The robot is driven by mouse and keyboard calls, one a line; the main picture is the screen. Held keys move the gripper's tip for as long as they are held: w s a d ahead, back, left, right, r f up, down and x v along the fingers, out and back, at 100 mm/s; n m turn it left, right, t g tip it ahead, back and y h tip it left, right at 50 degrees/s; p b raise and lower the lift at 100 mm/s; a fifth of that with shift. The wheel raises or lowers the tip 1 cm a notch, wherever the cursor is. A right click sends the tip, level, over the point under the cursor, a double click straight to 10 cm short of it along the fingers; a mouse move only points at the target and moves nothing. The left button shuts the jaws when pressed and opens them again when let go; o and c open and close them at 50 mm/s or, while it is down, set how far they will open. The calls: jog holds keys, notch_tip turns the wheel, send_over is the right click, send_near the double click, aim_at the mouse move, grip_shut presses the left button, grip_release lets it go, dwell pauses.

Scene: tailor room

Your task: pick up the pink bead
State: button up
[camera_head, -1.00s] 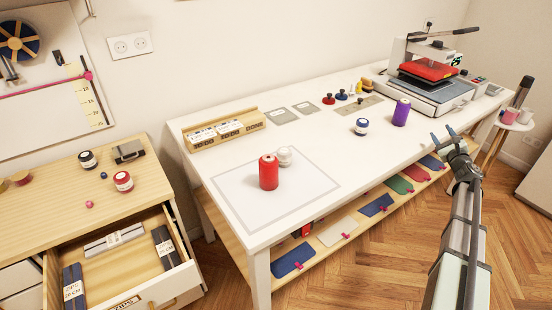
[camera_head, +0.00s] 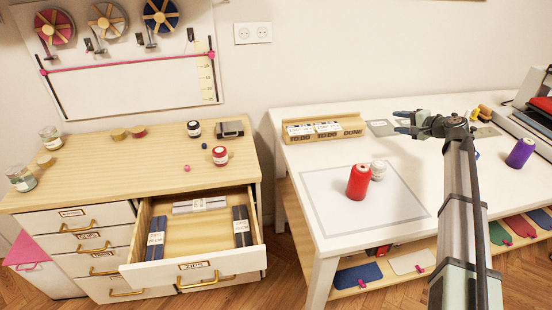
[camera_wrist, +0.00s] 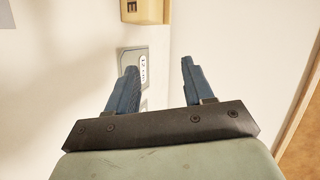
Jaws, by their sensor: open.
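A small pink bead (camera_head: 215,168) lies on the wooden dresser top, near its front edge above the open drawer, left of a red-and-white jar (camera_head: 220,156). My gripper (camera_head: 400,122) is open and empty above the white table, well to the right of the bead. In the wrist view its two blue fingers (camera_wrist: 156,85) stand apart with nothing between them. The bead is not in the wrist view.
The drawer (camera_head: 185,234) below stands open with zips in it. A dark blue bead (camera_head: 204,146), a black-lidded jar (camera_head: 194,129) and a dark box (camera_head: 229,128) are near the bead. A red spool (camera_head: 358,182) stands on the white table (camera_head: 300,160), left of my arm.

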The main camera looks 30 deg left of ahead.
jog(key=s+a+n+g+h, duration=0.1)
jog(key=s+a+n, duration=0.1)
jog(key=a, duration=0.4)
jog(key=s+a+n+g+h, duration=0.1)
jog(key=s+a+n, duration=0.1)
jog(key=s+a, duration=0.2)
jog(key=s+a+r+n+g+h, duration=0.1)
jog(key=s+a+n+g, duration=0.1)
jog(key=a, duration=0.8)
jog(key=shift+s+a+n, duration=0.15)
jog(key=shift+s+n, duration=0.45)
jog(key=shift+s, duration=0.1)
jog(key=s+a+r+n+g+h, duration=0.1)
jog(key=s+a+n+h, duration=0.15)
jog(key=s+a, duration=0.4)
jog(key=s+a+r+n+h, duration=0.25)
jog(key=s+a, duration=0.25)
jog(key=a, duration=0.3)
jog(key=n+h, duration=0.3)
jog(key=n, duration=0.6)
send_near(187, 166)
jog(key=f, duration=0.3)
jog(key=shift+w+a+f+g, duration=0.2)
jog(key=shift+a+f+g, duration=0.05)
jog(key=shift+a+g, duration=0.15)
jog(key=shift+w+a+f, duration=0.1)
jog(key=shift+a+f, duration=0.05)
jog(key=shift+f, duration=2.45)
grip_shut()
